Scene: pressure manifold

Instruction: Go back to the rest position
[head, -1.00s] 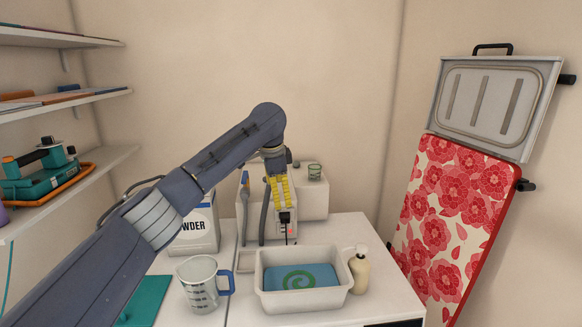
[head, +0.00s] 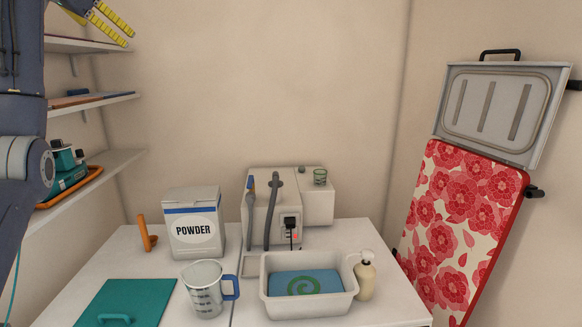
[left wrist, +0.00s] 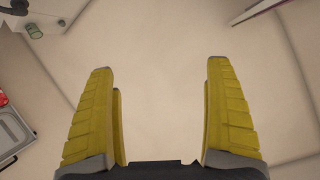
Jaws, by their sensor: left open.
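My left gripper (head: 112,22) is raised at the upper left of the head view, in front of the shelves and well above the counter. Its yellow fingers are spread with nothing between them, as the left wrist view (left wrist: 162,115) also shows. The white pressure manifold box (head: 290,205) stands at the back of the counter, with dark grey hoses, a black plug and a small red light on its front. My left gripper is far from it. My right gripper is out of view.
On the counter are a powder box (head: 193,240), a measuring jug (head: 203,290), a white basin (head: 310,309) with a blue item, a pump bottle (head: 366,280), an orange handle (head: 147,236) and a teal lid (head: 125,300). Shelves (head: 95,100) line the left wall. A floral board (head: 460,220) leans right.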

